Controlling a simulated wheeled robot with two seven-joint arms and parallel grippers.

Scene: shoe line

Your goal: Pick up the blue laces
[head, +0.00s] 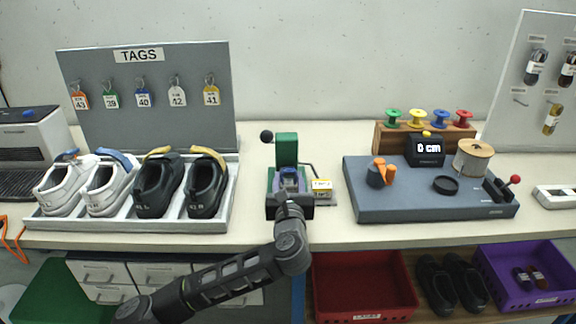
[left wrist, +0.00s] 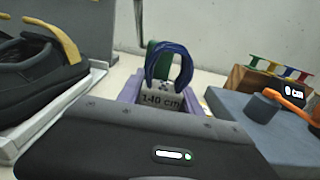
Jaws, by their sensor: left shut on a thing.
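The blue laces (left wrist: 170,60) are a looped bundle with a grey "140 cm" band (left wrist: 161,100) around its lower part. My left gripper (left wrist: 172,98) is shut on them, with a lavender finger at each side of the band. In the head view the blue laces (head: 289,176) show small and partly hidden at the end of my left gripper (head: 289,186). They are in front of a green device (head: 286,148) at the middle of the bench. I cannot tell whether they touch the device. My right gripper is not in view.
A white tray (head: 130,226) with white and black shoes stands left. A blue-grey station (head: 420,204) with a spool (head: 473,158) and a "0 cm" display (head: 428,148) stands right. A small labelled block (head: 321,189) sits close beside the green device. Red (head: 360,306) and purple bins (head: 515,295) are below.

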